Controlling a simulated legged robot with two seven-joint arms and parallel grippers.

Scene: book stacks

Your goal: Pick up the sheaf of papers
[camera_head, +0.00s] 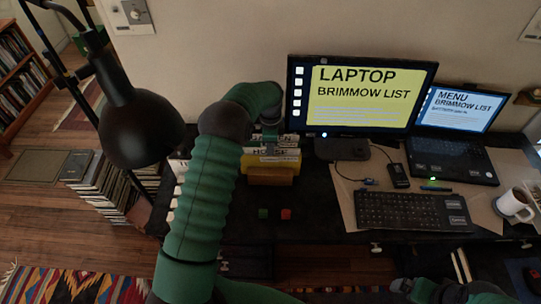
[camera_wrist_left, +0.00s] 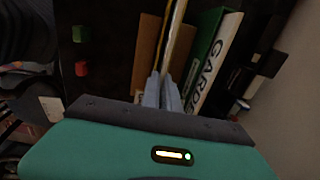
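The sheaf of papers (camera_wrist_left: 177,38) shows edge-on in the left wrist view as a thin pale and yellowish strip. In the head view, yellow and white papers (camera_head: 270,160) stand upright in front of books. My left gripper (camera_head: 268,140) reaches down to them from above, its fingertips mostly hidden. In the left wrist view its two grey fingers (camera_wrist_left: 162,95) are close together, with the sheaf's edge between them. Part of my right arm shows at the head view's bottom right; its fingers cannot be made out clearly.
A brown block or holder (camera_head: 270,176) stands in front of the papers. A green book (camera_wrist_left: 208,50) and a white book (camera_wrist_left: 220,58) stand close beside the sheaf. Green and red cubes (camera_head: 286,214), a keyboard (camera_head: 412,211), monitor (camera_head: 360,95) and mug (camera_head: 514,203) share the desk.

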